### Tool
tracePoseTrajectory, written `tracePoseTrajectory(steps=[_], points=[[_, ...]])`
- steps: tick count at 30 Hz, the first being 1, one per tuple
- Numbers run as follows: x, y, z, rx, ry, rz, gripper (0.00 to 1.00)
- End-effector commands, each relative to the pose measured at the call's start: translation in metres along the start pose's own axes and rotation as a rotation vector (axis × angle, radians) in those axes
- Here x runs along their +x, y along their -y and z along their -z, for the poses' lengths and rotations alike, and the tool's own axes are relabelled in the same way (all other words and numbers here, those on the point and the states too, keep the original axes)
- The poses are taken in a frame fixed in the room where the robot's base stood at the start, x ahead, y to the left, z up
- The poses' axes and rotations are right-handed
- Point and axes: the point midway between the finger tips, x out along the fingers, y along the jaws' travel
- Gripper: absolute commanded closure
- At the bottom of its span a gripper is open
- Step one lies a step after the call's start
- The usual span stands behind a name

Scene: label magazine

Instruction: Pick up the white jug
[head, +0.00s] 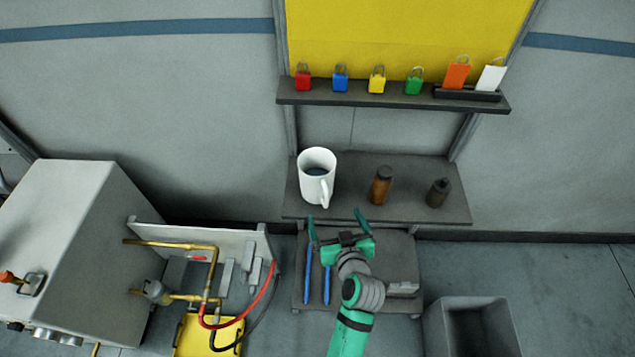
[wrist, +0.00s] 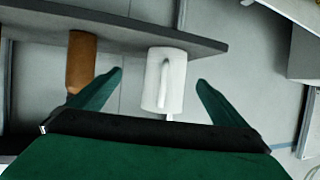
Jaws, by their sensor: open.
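The white jug (head: 314,184) stands upright at the left end of the grey shelf (head: 410,214), its handle toward the front right. Something dark shows inside its open top. In the wrist view the jug (wrist: 172,84) appears between and beyond the two green fingers, with its handle facing the camera. My gripper (head: 338,227) is open and empty, in front of the shelf's front edge and just below the jug in the head view. In the wrist view my gripper's fingers (wrist: 160,82) are spread wide, apart from the jug.
A brown bottle (head: 381,186) and a dark bottle (head: 438,193) stand right of the jug. An upper shelf (head: 390,99) holds coloured padlocks and tags. A lower shelf (head: 390,250) has blue pens (head: 308,275). A grey bin (head: 470,320) stands at lower right, a piped machine (head: 70,250) at left.

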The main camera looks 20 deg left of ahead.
Motion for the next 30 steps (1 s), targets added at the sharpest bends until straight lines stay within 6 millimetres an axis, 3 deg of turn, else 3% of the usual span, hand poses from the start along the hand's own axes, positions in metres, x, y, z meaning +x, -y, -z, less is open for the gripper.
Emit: tracePoseTrajectory(steps=[3,9,18,26,30], points=[[0.013,0.002,0.024,-0.035,-0.009,0.053,0.03],[0.026,0.01,0.038,-0.062,-0.009,0.1,0.03],[0.068,0.016,0.039,-0.063,-0.009,0.104,0.03],[0.084,0.014,0.039,-0.061,-0.009,0.097,0.03],[0.103,0.016,0.04,-0.062,-0.009,0.098,0.03]])
